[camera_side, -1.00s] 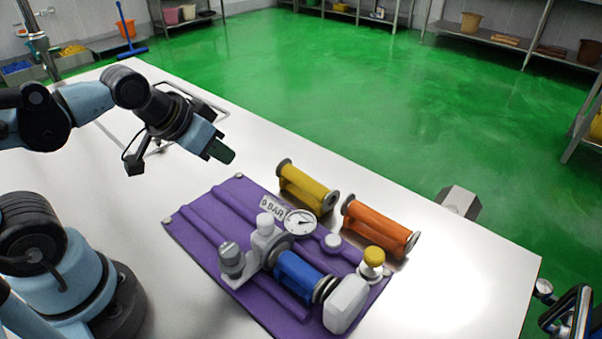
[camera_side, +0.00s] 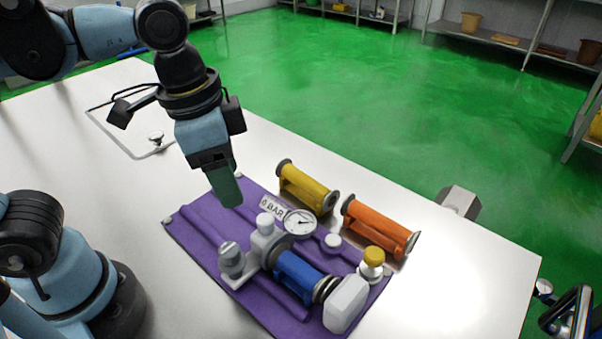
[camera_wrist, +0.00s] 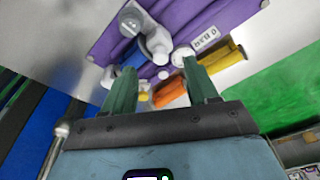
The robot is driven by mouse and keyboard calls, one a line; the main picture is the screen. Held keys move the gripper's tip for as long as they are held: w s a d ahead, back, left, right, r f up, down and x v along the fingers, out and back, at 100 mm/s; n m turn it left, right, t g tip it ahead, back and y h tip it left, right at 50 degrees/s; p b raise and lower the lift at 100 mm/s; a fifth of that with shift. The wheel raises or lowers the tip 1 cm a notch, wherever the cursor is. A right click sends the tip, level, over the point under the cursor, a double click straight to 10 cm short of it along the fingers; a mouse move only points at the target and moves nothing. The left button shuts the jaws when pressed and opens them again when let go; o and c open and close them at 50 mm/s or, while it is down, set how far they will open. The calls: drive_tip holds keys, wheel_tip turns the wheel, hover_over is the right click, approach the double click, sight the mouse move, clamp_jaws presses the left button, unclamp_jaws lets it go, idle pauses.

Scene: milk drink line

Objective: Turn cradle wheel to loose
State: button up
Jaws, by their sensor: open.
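A blue cylinder (camera_side: 300,275) lies in a grey and white fixture on a purple mat (camera_side: 205,240). A white faceted wheel-like block (camera_side: 346,304) sits at the cylinder's lower right end; I cannot tell for certain whether it is the cradle wheel. A grey knob (camera_side: 231,260) stands at the fixture's left, and a round gauge (camera_side: 299,222) with a "BAR" label stands behind. My gripper (camera_side: 228,200) is open and empty, pointing down above the mat's back left part, apart from the fixture. Its two green fingers (camera_wrist: 159,68) show spread in the wrist view, with the fixture beyond them.
A yellow spool (camera_side: 306,189) and an orange spool (camera_side: 378,228) lie behind the mat. A yellow-capped fitting (camera_side: 372,262) stands at the mat's right.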

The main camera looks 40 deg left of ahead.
sight(228, 248)
drive_tip(key=s+d+r+m+g, duration=0.2)
drive_tip(key=s+r, duration=0.1)
drive_tip(key=shift+y, duration=0.4)
drive_tip(key=shift+s+d+f, duration=0.1)
drive_tip(key=shift+s+f, duration=0.05)
drive_tip(key=shift+f, duration=3)
drive_tip(key=shift+s+d+f, duration=0.1)
drive_tip(key=shift+f, duration=3)
drive_tip(key=shift+c, duration=0.4)
drive_tip(key=c, duration=1)
